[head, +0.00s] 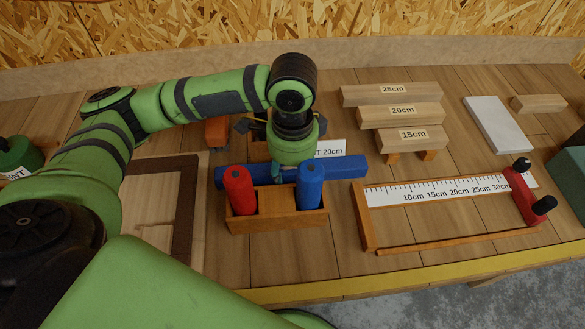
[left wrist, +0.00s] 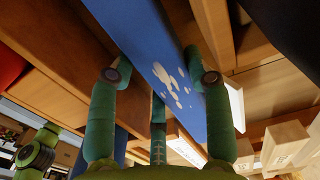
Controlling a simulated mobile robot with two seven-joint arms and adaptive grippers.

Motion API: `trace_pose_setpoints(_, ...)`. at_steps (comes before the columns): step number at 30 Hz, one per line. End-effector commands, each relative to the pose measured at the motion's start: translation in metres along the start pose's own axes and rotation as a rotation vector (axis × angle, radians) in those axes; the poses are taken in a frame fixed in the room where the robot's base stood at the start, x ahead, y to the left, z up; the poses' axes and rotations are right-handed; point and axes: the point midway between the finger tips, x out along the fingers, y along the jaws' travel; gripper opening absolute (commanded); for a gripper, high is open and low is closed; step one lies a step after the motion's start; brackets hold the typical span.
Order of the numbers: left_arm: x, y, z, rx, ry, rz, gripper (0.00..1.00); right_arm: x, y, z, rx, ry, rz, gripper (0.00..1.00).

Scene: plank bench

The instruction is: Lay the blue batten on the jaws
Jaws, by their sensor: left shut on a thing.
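The blue batten (head: 345,167) lies crosswise in the head view, just behind a small wooden holder. My left gripper (head: 290,174) points down over its middle and is shut on it. In the left wrist view the blue batten (left wrist: 165,60), with pale marks on its face, runs between the fingers (left wrist: 160,80). I cannot tell whether the batten touches what is under it. An orange block (head: 216,132) stands behind it, left of my gripper; whether this is one of the jaws I cannot tell. My right gripper is not in view.
The wooden holder (head: 278,222) carries a red cylinder (head: 239,190) and a blue cylinder (head: 311,186). A ruler board (head: 440,190) with a red stop (head: 523,197) is at right. Labelled wooden battens (head: 400,115) are stacked behind. A "20cm" card (head: 332,149) stands behind the batten.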

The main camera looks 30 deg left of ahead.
Motion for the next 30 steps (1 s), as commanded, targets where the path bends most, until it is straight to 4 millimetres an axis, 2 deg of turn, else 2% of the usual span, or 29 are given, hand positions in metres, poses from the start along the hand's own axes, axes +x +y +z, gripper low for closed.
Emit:
trace_pose_setpoints(3, 0.002, 0.0, 0.0, 0.0, 0.0, 0.001, 0.03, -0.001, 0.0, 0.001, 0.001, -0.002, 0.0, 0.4)
trace_pose_setpoints(4, 0.003, 0.0, 0.0, 0.0, 0.0, 0.001, 0.54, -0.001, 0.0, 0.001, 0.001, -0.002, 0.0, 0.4)
trace_pose_setpoints(5, 0.003, 0.0, 0.0, 0.001, 0.0, 0.001, 0.66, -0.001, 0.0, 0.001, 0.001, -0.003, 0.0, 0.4)
trace_pose_setpoints(6, 0.003, 0.0, 0.0, 0.001, 0.0, 0.001, 0.74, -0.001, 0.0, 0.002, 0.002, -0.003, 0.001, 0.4)
trace_pose_setpoints(16, 0.002, 0.0, 0.0, 0.001, 0.001, 0.0, 0.74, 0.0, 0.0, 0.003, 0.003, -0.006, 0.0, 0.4)
trace_pose_setpoints(19, -0.005, 0.0, -0.001, 0.001, 0.003, -0.001, 0.74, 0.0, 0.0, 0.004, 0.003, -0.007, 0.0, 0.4)
trace_pose_setpoints(23, -0.025, 0.0, -0.002, 0.003, 0.005, -0.003, 0.74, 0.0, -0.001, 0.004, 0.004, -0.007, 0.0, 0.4)
trace_pose_setpoints(30, -0.079, -0.001, -0.001, 0.002, 0.005, -0.005, 0.74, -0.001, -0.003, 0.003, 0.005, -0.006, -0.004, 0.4)
